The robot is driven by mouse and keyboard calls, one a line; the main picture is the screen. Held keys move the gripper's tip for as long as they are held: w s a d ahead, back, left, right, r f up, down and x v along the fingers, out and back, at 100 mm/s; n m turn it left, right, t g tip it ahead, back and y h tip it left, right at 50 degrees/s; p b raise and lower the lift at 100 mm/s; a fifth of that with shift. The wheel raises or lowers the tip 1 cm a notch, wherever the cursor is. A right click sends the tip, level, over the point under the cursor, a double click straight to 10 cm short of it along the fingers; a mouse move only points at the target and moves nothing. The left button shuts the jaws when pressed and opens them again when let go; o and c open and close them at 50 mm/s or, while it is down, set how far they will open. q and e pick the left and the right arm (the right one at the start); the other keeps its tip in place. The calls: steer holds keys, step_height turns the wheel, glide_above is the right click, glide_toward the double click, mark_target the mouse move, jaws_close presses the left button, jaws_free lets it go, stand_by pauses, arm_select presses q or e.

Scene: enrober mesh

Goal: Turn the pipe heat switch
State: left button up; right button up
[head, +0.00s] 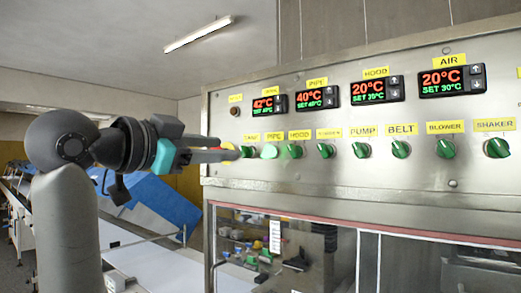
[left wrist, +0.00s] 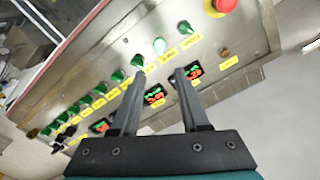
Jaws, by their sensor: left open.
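The pipe heat switch (head: 269,151) is the pale, light-green round knob under the yellow PIPE label (head: 275,135) on the steel panel. It also shows in the left wrist view (left wrist: 159,45), beyond the gap between the fingertips. Which way its handle points cannot be told. My left gripper (head: 233,149) is open and empty, left of the switch in the head view, its fingers pointing right. In the left wrist view (left wrist: 158,70) its two fingers are apart, with nothing between them. The pipe display (head: 316,97) reads 40°C in red. My right gripper is not in view.
A dark-green tank knob (head: 248,151) sits left of the switch, and the hood knob (head: 294,151) sits right. More green knobs follow, such as the pump knob (head: 362,150). A red stop button (left wrist: 222,5) shows near the panel's end. A glazed cabinet lies below.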

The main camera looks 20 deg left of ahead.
mark_target(265, 151)
arm_select(q)
steer(key=p+x, duration=0.2)
steer(key=x, duration=0.9)
steer(key=shift+w+d, duration=0.15)
steer(key=shift+w, duration=0.15)
steer(key=shift+w+d, duration=0.2)
steer(key=shift+w, duration=0.5)
steer(key=shift+f, duration=0.1)
jaws_close()
